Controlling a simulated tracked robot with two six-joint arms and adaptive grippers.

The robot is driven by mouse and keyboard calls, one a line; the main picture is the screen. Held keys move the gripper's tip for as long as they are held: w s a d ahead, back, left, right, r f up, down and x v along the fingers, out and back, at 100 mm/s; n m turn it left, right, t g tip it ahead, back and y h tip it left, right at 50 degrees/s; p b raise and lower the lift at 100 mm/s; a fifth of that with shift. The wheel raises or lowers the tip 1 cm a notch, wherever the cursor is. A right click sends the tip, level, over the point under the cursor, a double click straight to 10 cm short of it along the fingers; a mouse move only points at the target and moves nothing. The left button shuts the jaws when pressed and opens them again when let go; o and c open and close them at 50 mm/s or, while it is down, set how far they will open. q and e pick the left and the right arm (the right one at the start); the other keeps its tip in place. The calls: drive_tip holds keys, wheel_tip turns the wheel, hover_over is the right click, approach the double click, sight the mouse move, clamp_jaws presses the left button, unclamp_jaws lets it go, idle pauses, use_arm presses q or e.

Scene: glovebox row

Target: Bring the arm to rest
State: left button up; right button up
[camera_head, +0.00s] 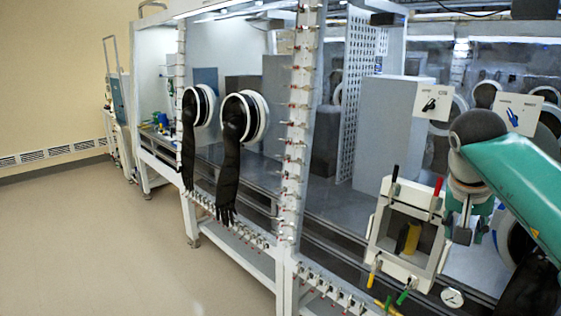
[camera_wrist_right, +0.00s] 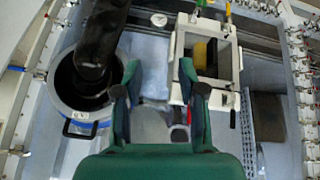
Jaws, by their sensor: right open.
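My right arm (camera_head: 525,185), green with a dark grey joint, comes in from the right in the head view. My right gripper (camera_head: 468,225) points down just right of a white square frame on the glovebox front. In the right wrist view my right gripper (camera_wrist_right: 160,93) has its two green fingers spread wide apart, with nothing between them. The white frame (camera_wrist_right: 178,75) is beyond the right finger there; I cannot tell whether they touch. My left gripper is in neither view.
The white frame holds a yellow item (camera_head: 412,238) and has coloured handles. A black glove in a round port (camera_wrist_right: 72,105) is left of the gripper in the wrist view. More black gloves (camera_head: 228,165) hang at left. The floor (camera_head: 110,240) at left is clear.

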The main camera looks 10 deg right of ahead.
drive_tip(key=w+d+f+n+g+h, duration=0.1)
drive_tip(key=w+d+f+n+h, duration=0.15)
drive_tip(key=f, duration=1.05)
drive_tip(key=w+d+f+n+g+h, duration=0.15)
drive_tip(key=f+h, duration=0.25)
drive_tip(key=f, duration=0.9)
drive_tip(key=a+f+n+t+y+b, duration=0.1)
drive_tip(key=a+f+n+t, duration=0.2)
drive_tip(key=f, duration=0.5)
drive_tip(key=a+f+n+t+y, duration=0.1)
drive_tip(key=a+f+n+t, duration=0.25)
drive_tip(key=f, duration=0.45)
drive_tip(key=s+a+f+g+y, duration=0.1)
drive_tip(key=s+a+f+y, duration=0.65)
drive_tip(key=a+f, duration=0.45)
drive_tip(key=s+a+m+g+y, duration=0.4)
drive_tip(key=s+a+g+y, duration=0.1)
drive_tip(key=s+a, duration=0.9)
drive_tip(key=s+f, duration=0.1)
drive_tip(key=s, duration=0.2)
drive_tip(key=shift+s+a, duration=0.2)
